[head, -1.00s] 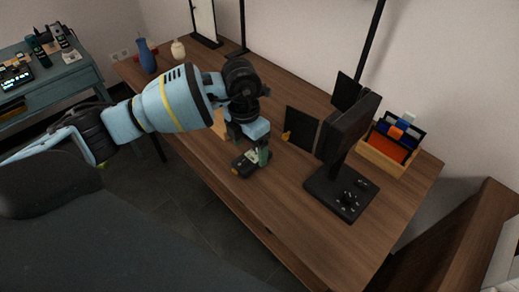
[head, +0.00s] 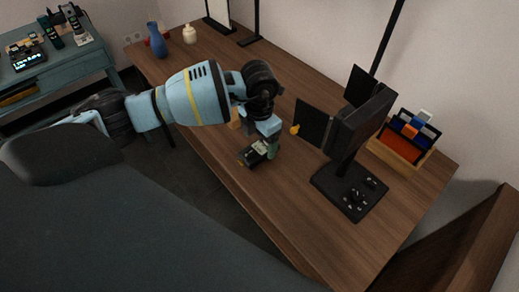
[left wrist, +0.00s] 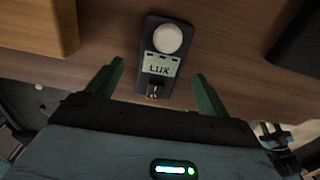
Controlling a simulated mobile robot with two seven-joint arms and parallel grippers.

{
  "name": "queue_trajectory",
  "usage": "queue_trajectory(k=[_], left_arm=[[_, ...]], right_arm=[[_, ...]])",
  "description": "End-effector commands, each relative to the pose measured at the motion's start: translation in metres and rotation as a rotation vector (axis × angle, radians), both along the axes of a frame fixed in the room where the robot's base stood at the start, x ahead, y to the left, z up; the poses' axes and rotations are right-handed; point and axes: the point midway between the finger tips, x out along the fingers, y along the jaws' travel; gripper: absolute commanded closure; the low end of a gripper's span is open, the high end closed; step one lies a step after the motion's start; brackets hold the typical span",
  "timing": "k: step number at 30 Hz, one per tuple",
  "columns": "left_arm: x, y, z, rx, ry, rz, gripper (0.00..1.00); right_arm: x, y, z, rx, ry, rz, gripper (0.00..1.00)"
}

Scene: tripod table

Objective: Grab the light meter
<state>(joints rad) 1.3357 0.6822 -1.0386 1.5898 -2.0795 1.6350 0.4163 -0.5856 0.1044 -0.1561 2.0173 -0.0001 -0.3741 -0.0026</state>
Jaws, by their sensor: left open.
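The light meter (left wrist: 161,62) is a dark handheld unit with a white dome and a panel reading LUX. In the left wrist view it lies on the wooden table, between and just beyond the fingers of my left gripper (left wrist: 157,88). The fingers are apart, with a gap on both sides of the meter. In the head view the meter (head: 252,157) is near the table's front edge, and my left gripper (head: 268,148) is right above it, partly covering it. My right gripper is not in view.
A black stand with a dark panel (head: 345,195) is to the right on the table (head: 290,215). A wooden organizer (head: 400,152) stands behind it. A blue vase (head: 156,42) and a cream jar (head: 190,34) are far left. A wooden block (left wrist: 38,25) is beside the meter.

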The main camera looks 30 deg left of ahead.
Motion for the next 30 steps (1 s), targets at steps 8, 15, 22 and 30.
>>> queue_trajectory(k=[8,15,22,30], left_arm=[[0.000,0.000,-0.025,0.001,0.001,-0.002,0.20],[0.000,0.000,-0.024,0.000,0.000,-0.002,0.25],[0.000,0.000,-0.024,0.000,-0.001,-0.002,0.55],[0.001,-0.001,-0.024,0.000,-0.001,-0.002,0.72]], right_arm=[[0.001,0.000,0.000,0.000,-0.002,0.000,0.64],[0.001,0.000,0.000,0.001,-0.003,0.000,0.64],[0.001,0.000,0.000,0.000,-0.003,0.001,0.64],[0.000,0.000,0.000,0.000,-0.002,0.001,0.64]])
